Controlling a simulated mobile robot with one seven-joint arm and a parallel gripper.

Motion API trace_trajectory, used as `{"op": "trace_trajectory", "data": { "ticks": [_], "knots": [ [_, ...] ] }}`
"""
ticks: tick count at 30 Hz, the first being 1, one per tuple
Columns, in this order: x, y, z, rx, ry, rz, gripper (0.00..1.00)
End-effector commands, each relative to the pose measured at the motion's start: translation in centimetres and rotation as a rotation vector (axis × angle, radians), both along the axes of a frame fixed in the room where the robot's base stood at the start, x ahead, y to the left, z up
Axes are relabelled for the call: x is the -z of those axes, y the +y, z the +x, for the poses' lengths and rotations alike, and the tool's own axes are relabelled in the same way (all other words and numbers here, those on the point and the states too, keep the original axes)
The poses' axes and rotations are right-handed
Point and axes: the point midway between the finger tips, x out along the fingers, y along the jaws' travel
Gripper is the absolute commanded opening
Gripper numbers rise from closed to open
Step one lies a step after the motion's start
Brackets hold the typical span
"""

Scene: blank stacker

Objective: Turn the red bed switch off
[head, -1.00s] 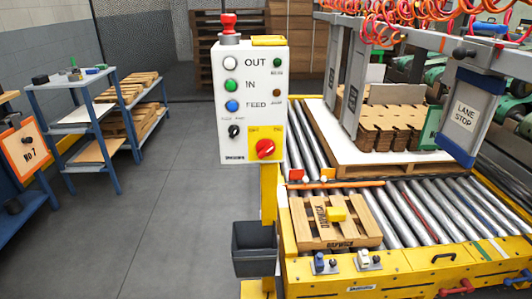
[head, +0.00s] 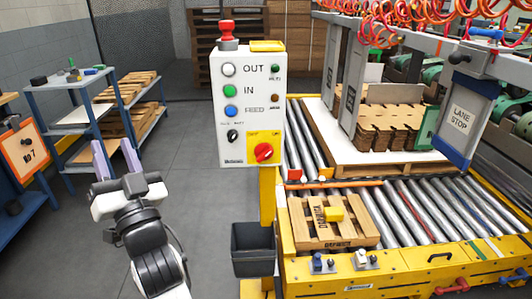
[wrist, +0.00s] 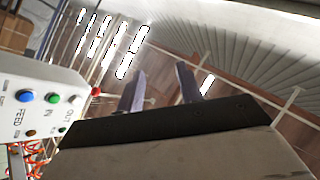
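A white control box (head: 232,110) stands on a yellow post in the head view. A red rotary switch (head: 263,152) sits on the yellow plate at its lower right, and its knob looks tilted. The labels on the plate are too small to read surely. My gripper (head: 117,160) is raised at the left of the box, clear of it, fingers apart and empty. In the wrist view my gripper (wrist: 160,88) is also open, with nothing between the fingers. The control box (wrist: 35,105) shows there at the left edge; the red rotary switch is out of that view.
A red mushroom button (head: 228,25) tops the box, with white, green and blue buttons and a black knob on its face. A grey bin (head: 253,250) hangs below. The roller bed (head: 400,215) with a small pallet is at right; blue shelves (head: 50,130) are at left.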

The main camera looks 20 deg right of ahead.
Motion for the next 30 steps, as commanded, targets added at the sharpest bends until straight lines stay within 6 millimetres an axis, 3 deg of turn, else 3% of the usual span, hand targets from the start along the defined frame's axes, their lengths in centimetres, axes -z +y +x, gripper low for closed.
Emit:
{"op": "trace_trajectory", "data": {
  "ticks": [1, 3, 6, 10, 13, 17, 23, 30],
  "knots": [
    [2.2, -5.3, 2.1, 0.081, 0.114, 0.034, 0.36],
    [5.7, -11.8, 3.5, 0.170, 0.264, 0.101, 0.36],
    [10.1, -19.7, 3.5, 0.279, 0.432, 0.207, 0.36],
    [14.0, -26.2, 2.0, 0.372, 0.564, 0.322, 0.36],
    [15.6, -28.6, 1.2, 0.405, 0.613, 0.371, 0.36],
    [16.1, -29.4, 1.5, 0.415, 0.629, 0.388, 0.36],
    [15.8, -30.2, 4.6, 0.413, 0.627, 0.385, 0.36],
    [15.8, -31.6, 9.7, 0.412, 0.626, 0.384, 0.36]
  ]
}}
